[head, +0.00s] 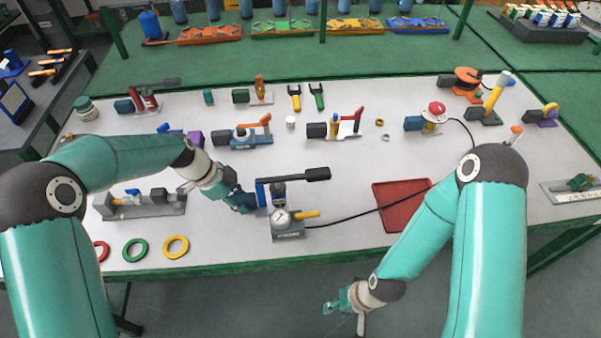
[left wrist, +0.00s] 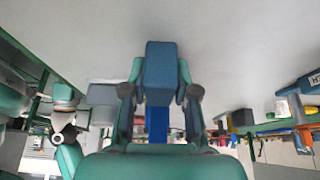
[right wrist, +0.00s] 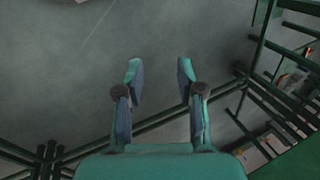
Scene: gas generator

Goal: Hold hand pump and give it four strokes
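My left gripper (head: 252,203) is at that side. In the left wrist view the blue block (left wrist: 160,75) sits between the left fingers, which press close on both sides. The fingertips are partly hidden in the head view. My right gripper (right wrist: 158,75) is open and empty, hanging in front of the table edge.
Green (head: 135,250) and yellow (head: 176,247) rings lie front left. A grey fixture (head: 142,207) stands beneath my left arm. Several tools and valves line the back of the table.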

